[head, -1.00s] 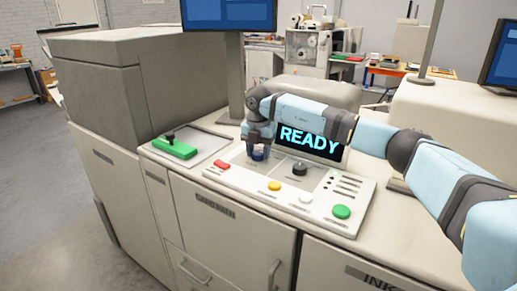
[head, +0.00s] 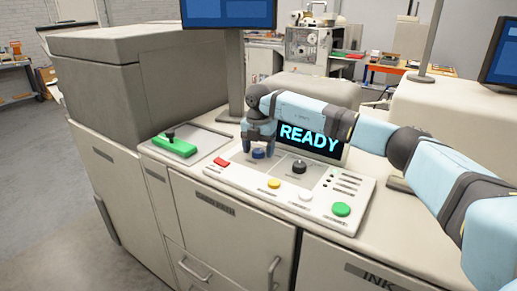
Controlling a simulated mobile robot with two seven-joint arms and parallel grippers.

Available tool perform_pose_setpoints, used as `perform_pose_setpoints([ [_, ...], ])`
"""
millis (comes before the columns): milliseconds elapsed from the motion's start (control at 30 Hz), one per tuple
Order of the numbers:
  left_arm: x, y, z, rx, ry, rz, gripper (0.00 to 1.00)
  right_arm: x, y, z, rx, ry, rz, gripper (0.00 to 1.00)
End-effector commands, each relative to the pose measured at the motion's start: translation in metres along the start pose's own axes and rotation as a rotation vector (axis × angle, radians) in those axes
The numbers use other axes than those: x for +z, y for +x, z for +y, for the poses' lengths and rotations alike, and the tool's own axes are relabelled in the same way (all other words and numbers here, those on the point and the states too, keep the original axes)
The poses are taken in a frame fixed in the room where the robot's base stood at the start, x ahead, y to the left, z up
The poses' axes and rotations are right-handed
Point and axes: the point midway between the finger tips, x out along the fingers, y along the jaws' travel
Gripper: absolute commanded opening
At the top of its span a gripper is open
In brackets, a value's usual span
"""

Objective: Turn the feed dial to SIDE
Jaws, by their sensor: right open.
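The control panel (head: 240,178) lies on the machine top. It has a blue dial (head: 258,154) at its back left and a black dial (head: 299,167) right of it. Their labels are too small to read, so I cannot tell which is the feed dial or where either points. My right gripper (head: 259,150) points down over the blue dial, open, with its fingers at the dial's sides. I cannot tell whether they touch it. My left gripper is not in view.
The panel also has red (head: 221,161), yellow (head: 273,183), white (head: 305,195) and green (head: 341,209) buttons. A screen (head: 310,139) behind reads READY. A green block with a black lever (head: 174,146) stands left. A monitor post (head: 236,75) rises behind the gripper.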

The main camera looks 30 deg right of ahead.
Motion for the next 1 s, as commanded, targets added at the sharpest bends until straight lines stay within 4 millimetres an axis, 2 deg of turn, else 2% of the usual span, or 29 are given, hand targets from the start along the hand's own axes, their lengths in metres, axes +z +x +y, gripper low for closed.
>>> perform_pose_setpoints([
  [133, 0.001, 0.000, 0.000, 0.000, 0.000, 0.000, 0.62, 0.000, -0.006, 0.001, 0.002, -0.001, 0.000, 0.69],
  [233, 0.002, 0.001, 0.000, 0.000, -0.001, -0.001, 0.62, 0.000, -0.020, 0.001, 0.002, -0.001, 0.000, 0.69],
  [500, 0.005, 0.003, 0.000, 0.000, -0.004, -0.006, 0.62, 0.000, -0.082, 0.001, 0.003, 0.000, -0.002, 0.69],
  [700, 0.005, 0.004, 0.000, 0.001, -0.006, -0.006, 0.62, 0.000, -0.119, 0.000, 0.003, 0.000, 0.000, 0.69],
  [833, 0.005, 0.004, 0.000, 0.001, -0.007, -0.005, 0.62, 0.000, -0.132, 0.000, 0.001, 0.000, 0.000, 0.69],
  [1000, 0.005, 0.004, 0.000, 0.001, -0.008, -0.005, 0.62, 0.000, -0.139, 0.000, 0.001, 0.000, 0.000, 0.69],
])
